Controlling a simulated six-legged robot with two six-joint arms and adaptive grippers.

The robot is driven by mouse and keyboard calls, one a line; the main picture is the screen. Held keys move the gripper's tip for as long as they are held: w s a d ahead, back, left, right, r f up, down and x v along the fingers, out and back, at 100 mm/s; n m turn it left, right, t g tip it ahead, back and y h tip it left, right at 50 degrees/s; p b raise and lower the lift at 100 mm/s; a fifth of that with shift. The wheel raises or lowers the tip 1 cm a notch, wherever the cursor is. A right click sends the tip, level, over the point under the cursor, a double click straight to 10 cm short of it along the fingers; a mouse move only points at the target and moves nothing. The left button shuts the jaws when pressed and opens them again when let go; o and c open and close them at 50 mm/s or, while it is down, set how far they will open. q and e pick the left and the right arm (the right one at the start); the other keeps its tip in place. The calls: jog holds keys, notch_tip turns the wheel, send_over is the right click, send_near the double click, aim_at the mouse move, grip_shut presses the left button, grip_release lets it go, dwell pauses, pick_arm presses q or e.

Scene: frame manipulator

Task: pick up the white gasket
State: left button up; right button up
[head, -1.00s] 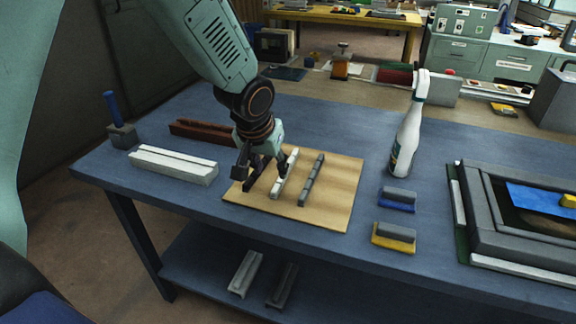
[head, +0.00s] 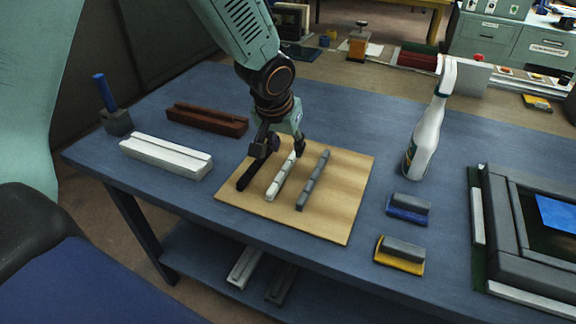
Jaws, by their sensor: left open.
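The white gasket (head: 280,178) is a thin pale strip lying on a wooden board (head: 345,185). It lies between a black strip (head: 245,180) on its left and a grey strip (head: 313,180) on its right. My left gripper (head: 281,150) is open, fingers down, over the far part of the board. One finger is by the black strip's far end and the other is near the white gasket's far end. I cannot tell how high the fingertips are above the board. My right gripper is not in view.
A white block (head: 165,157) and a brown block (head: 207,120) lie left of the board. A spray bottle (head: 427,135), blue-based block (head: 408,207) and yellow-based block (head: 400,254) stand to its right. A framed tray (head: 525,230) lies at far right.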

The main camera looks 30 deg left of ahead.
aim_at(289, 164)
pick_arm(q)
jog(key=shift+a+f, duration=0.1)
jog(key=shift+f, duration=0.8)
jog(key=x, duration=0.1)
jog(key=b+x, duration=0.1)
jog(key=x, duration=0.2)
jog(key=shift+w+a+f, duration=0.2)
jog(key=shift+a+f, duration=0.1)
jog(key=shift+s+d+r, duration=0.15)
jog(key=shift+r, duration=0.05)
jog(key=shift+c, duration=0.6)
jog(key=shift+f, duration=0.15)
jog(key=c, duration=0.6)
grip_shut()
